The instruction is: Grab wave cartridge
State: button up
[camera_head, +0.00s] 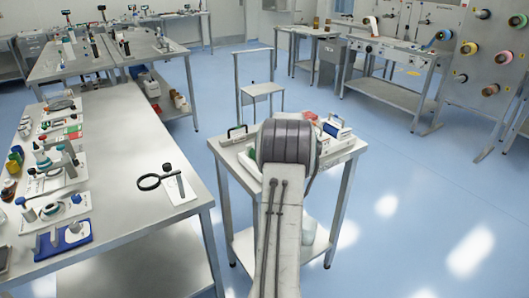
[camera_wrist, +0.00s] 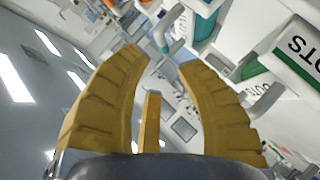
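I cannot tell for certain which thing is the wave cartridge. The small metal cart (camera_head: 222,153) stands before me, with several items on its top partly hidden by my arm. A white and blue item (camera_head: 337,129) and a red item (camera_head: 311,117) sit at its right, and a black-handled item (camera_head: 237,131) at its left. A white and green box with dark lettering (camera_wrist: 293,52) is at the right, outside the fingers. A teal and white item (camera_wrist: 203,22) is above the right finger.
A long steel table (camera_head: 125,160) at the left holds bottles, tools and a magnifier (camera_head: 160,181). A wall of coloured rolls (camera_head: 490,60) and a bench (camera_head: 390,50) stand at the right. Blue floor (camera_head: 400,190) is clear to the right of the cart.

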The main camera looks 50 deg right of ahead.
jog(key=shift+p+x, duration=1.4)
jog(key=shift+x, duration=2.4)
jog(key=shift+o, duration=0.3)
jog(key=shift+s+f, duration=0.1)
jog(key=shift+s, duration=0.05)
grip_shut()
